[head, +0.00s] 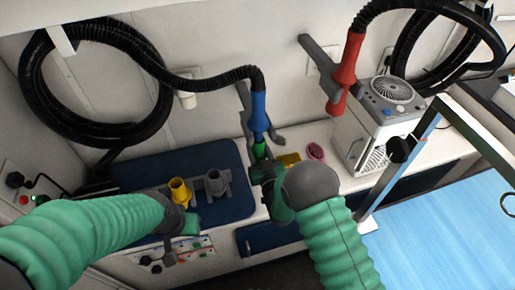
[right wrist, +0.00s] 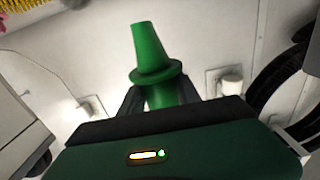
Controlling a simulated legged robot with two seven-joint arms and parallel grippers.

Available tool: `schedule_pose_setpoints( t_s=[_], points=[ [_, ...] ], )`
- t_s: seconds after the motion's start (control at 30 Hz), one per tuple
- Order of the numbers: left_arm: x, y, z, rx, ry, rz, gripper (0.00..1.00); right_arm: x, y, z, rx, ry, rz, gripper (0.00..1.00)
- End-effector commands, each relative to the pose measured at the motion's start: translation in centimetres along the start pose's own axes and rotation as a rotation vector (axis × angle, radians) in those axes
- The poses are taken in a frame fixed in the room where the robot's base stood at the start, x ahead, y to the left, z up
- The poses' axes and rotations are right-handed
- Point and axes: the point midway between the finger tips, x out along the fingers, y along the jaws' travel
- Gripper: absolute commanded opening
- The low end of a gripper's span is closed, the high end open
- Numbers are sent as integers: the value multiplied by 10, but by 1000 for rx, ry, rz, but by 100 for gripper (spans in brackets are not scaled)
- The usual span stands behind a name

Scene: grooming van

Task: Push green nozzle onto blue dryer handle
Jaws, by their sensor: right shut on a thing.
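The blue dryer handle (head: 259,112) hangs nose down from a grey wall holder, with a black hose at its top. The green nozzle (head: 260,151) shows just below the handle's lower end; I cannot tell whether they touch. My right gripper (head: 262,170) is shut on the nozzle. In the right wrist view the nozzle (right wrist: 151,50) stands up between the fingers (right wrist: 158,97), narrow end away from the gripper, and the blue handle does not show. My left gripper (head: 183,226) is low over the counter's front, apart from the handle; its fingers are unclear.
A yellow nozzle (head: 180,191) and a grey nozzle (head: 216,183) stand on the dark blue mat (head: 237,203). A yellow brush (head: 289,159) and a pink ring (head: 315,151) lie right of my right gripper.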

Motion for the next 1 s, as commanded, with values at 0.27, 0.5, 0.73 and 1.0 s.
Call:
schedule_pose_setpoints(
  t_s=[0.27, 0.5, 0.73, 1.0],
  points=[
    [-4, 0, -1, 0, 0, 0, 36, 0, 0, -7, 0, 1, 0, 0],
    [-9, 0, -2, 0, 0, 0, 36, 0, 0, -16, 0, 1, 0, 0],
    [-9, 0, -2, 0, 0, 0, 36, 0, 0, -16, 0, 0, 0, 0],
    [-10, 0, -2, 0, 0, 0, 36, 0, 0, -18, 0, 0, 0, 0]
  ],
)
